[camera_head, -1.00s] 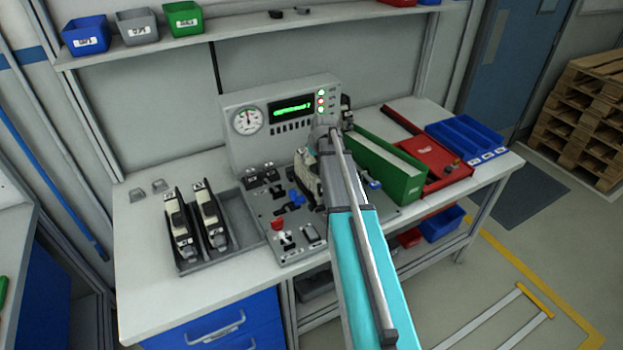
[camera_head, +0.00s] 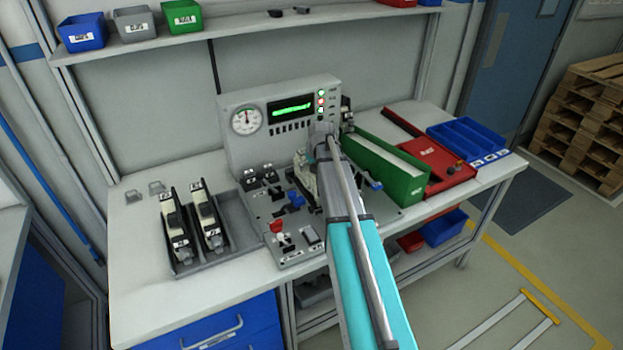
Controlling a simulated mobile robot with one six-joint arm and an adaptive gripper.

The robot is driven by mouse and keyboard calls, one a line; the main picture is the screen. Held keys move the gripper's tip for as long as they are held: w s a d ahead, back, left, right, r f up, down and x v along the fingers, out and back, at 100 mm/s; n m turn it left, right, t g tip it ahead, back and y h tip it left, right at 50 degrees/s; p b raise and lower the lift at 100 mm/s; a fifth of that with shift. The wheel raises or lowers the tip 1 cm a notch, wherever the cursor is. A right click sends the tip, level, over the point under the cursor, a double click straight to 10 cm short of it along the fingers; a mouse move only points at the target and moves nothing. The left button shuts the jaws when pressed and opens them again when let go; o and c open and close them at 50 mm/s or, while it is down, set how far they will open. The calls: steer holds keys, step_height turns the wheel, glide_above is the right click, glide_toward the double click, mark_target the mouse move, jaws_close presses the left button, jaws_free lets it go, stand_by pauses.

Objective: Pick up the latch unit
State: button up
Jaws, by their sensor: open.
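Two black and cream latch units stand side by side in a dark grey tray (camera_head: 243,242) on the left of the bench: a left one (camera_head: 177,228) and a right one (camera_head: 208,220). A pale upright part, perhaps another latch unit (camera_head: 304,178), shows on the test station (camera_head: 275,215), partly behind my arm. My arm reaches over the bench to the station. My gripper (camera_head: 314,160) is at the arm's far end, close to this part, open and mostly hidden. I cannot tell whether it touches the part.
The station's panel (camera_head: 245,97) with gauge and green display stands just behind my arm's end. A green bin (camera_head: 405,185), a red tray (camera_head: 447,172) and a blue bin (camera_head: 462,140) lie to the right. A shelf (camera_head: 240,28) crosses above. The bench's left front is clear.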

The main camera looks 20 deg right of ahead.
steer(key=c, duration=1.2)
steer(key=shift+r, duration=0.2)
steer(key=shift+c, duration=0.2)
step_height(320, 180, up, 2)
steer(key=p, duration=0.2)
steer(key=shift+r+p, duration=0.1)
steer(key=shift+p, duration=0.25)
steer(key=s+r+p, duration=0.1)
steer(key=r+p, duration=0.1)
steer(key=s+a+r+p, duration=0.1)
steer(key=s+r+p, duration=0.2)
steer(key=r+p, duration=0.1)
steer(key=shift+s+a+r, duration=0.25)
steer(key=shift+s+a, duration=0.05)
steer(key=s+a+r+p, duration=0.3)
steer(key=s+r+p, duration=0.1)
steer(key=s, duration=0.4)
steer(key=shift+s, duration=0.3)
